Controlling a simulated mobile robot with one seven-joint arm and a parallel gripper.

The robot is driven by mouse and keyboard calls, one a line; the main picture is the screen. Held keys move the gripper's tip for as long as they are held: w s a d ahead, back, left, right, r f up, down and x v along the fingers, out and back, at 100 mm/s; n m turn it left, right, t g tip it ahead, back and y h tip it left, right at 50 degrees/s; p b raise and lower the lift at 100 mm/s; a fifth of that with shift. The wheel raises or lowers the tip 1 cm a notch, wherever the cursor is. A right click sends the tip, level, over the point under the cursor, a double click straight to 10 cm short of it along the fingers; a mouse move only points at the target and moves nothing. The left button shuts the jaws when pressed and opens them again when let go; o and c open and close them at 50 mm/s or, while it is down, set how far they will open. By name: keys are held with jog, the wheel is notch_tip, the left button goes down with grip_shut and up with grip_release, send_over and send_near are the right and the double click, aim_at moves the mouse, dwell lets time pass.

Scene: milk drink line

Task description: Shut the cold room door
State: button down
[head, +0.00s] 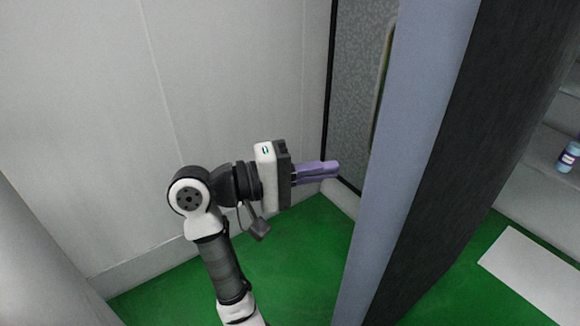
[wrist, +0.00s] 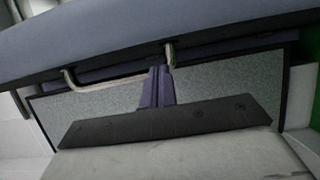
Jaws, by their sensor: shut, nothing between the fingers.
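The cold room door appears as a thick slab seen nearly edge-on in the head view, with a pale blue-grey edge (head: 410,150) and a dark side to its right. It stands open, swung out over the floor. Its speckled grey face (head: 358,75) carries a long pale bar handle (head: 383,80). In the wrist view the same face (wrist: 105,95) and handle (wrist: 110,82) lie ahead. My gripper (head: 336,168) has purple fingers shut, with nothing between them, left of the door and pointing towards it. In the wrist view the fingertips (wrist: 159,70) are close to the handle; contact is unclear.
A pale wall (head: 80,120) stands behind and left of my arm. The green floor (head: 290,260) is clear beneath my gripper. Right of the door are grey shelves with a small blue-and-white container (head: 568,157), and a white flat panel (head: 535,270) over the floor.

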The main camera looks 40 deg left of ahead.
jog(key=d+p, duration=0.1)
jog(key=d, duration=0.3)
jog(key=shift+w+d, duration=0.15)
jog(key=shift+d, duration=0.15)
